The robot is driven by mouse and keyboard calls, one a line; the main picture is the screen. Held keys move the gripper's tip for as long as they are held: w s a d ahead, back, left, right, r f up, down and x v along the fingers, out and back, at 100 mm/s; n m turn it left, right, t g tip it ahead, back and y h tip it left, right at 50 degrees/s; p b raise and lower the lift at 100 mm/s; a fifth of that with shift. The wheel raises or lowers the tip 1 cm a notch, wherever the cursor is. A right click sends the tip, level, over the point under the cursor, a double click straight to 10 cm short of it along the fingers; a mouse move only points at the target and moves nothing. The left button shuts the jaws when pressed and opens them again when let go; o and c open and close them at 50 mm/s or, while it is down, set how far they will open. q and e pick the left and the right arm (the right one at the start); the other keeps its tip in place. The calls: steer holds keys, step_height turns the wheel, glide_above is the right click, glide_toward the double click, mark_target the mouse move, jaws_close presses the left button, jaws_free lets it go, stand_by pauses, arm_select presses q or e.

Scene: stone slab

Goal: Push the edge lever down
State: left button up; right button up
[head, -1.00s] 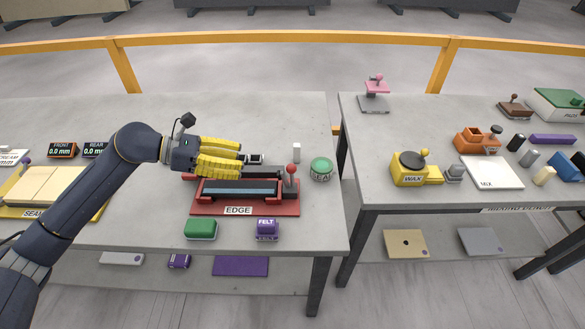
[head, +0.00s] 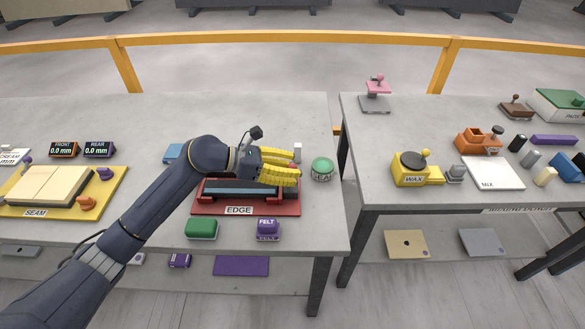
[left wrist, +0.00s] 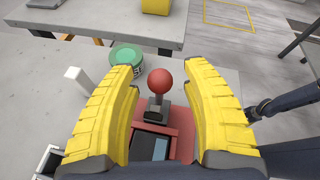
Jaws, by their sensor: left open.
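The edge lever is a dark post with a round red knob (left wrist: 160,82), standing upright on the red EDGE fixture. In the left wrist view it stands between and slightly beyond my open yellow fingers, apart from both. In the head view the fingers hide nearly all of the lever. The EDGE fixture (head: 285,208) is a red base with a dark slab across it. My left gripper (head: 297,165) is over the right end of the fixture, open and empty; its fingers also show in the left wrist view (left wrist: 163,110).
A green block (head: 201,228) and a purple FELT block (head: 267,229) lie in front. The SEAM fixture (head: 117,198) is at left.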

arm_select(q)
steer(key=shift+d+f, duration=0.1)
steer(key=shift+d, duration=0.2)
steer(key=shift+c, duration=0.2)
jaws_close()
stand_by(0.3)
